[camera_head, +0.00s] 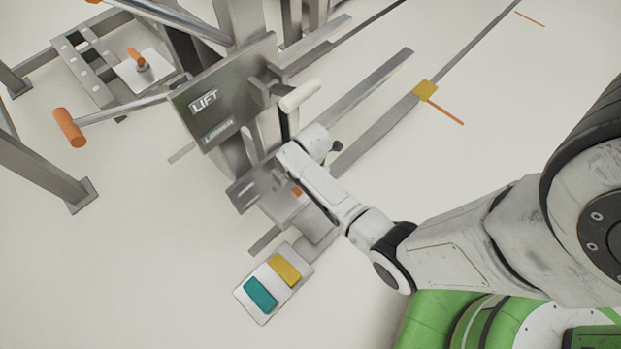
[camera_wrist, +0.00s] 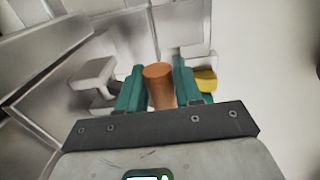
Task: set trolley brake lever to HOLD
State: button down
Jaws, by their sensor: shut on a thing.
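In the wrist view, an orange cylindrical grip (camera_wrist: 159,84) stands between the two teal fingers of my gripper (camera_wrist: 157,88). My gripper is shut on this grip, which looks like the end of the brake lever. In the head view, only a small orange patch (camera_head: 297,191) of it shows beside my wrist; my arm hides the fingers. A grey plate with a dark label (camera_head: 246,191) is just left of it, on the lower trolley frame. Its words are too small to read, so I cannot tell the lever's setting.
A grey panel marked LIFT and LOWER (camera_head: 225,92) stands above, with a white handle (camera_head: 300,95) close to my wrist. A teal pedal (camera_head: 260,295) and a yellow pedal (camera_head: 285,269) lie below. An orange-ended bar (camera_head: 69,127) juts out left. The floor at right is mostly clear.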

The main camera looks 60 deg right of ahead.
jog(key=shift+s+f, duration=0.1)
jog(key=shift+f, duration=0.05)
jog(key=shift+s+a+f+t, duration=0.15)
jog(key=shift+s+f+t, duration=0.15)
jog(key=shift+f+t, duration=0.5)
notch_tip(320, 180, down, 7)
jog(key=t+h+b, duration=0.2)
jog(key=t+b, duration=0.5)
jog(key=b, duration=0.3)
jog(key=shift+w+f+h, duration=0.2)
jog(key=shift+w+h, duration=0.1)
jog(key=shift+b, duration=0.3)
jog(key=c, duration=0.9)
grip_release()
jog(key=shift+w, duration=0.1)
